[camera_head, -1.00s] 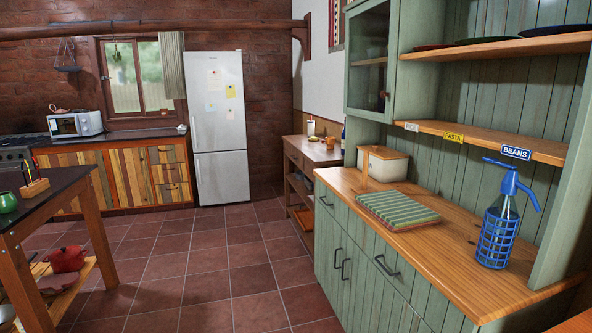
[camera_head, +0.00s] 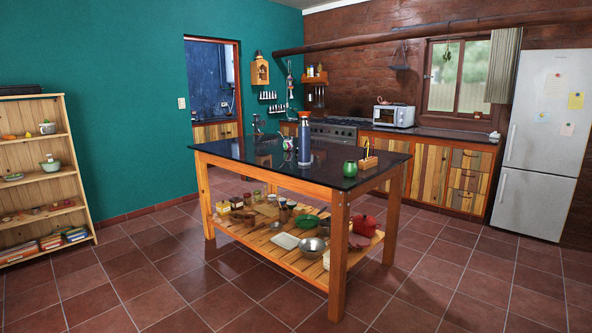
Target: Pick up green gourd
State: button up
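A small rounded green cup-like object, which looks like the green gourd (camera_head: 350,168), stands upright on the dark top of the kitchen island (camera_head: 270,165), near its right front corner. Nothing touches it from above and its near side is fully visible. It is across the floor from me, right of the picture's middle. My gripper and arm are not in view.
A blue-grey bottle (camera_head: 304,143) stands left of the gourd and a small wooden holder (camera_head: 368,163) right of it. The island's lower slatted shelf (camera_head: 262,240) holds bowls, jars and a red pot (camera_head: 365,225). A wooden bookshelf (camera_head: 38,178) stands left. The tiled floor in front is clear.

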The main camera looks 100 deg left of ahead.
aim_at(350, 168)
jog(key=u, duration=2.55)
jog(key=i, duration=3.55)
jog(key=z, duration=0.15)
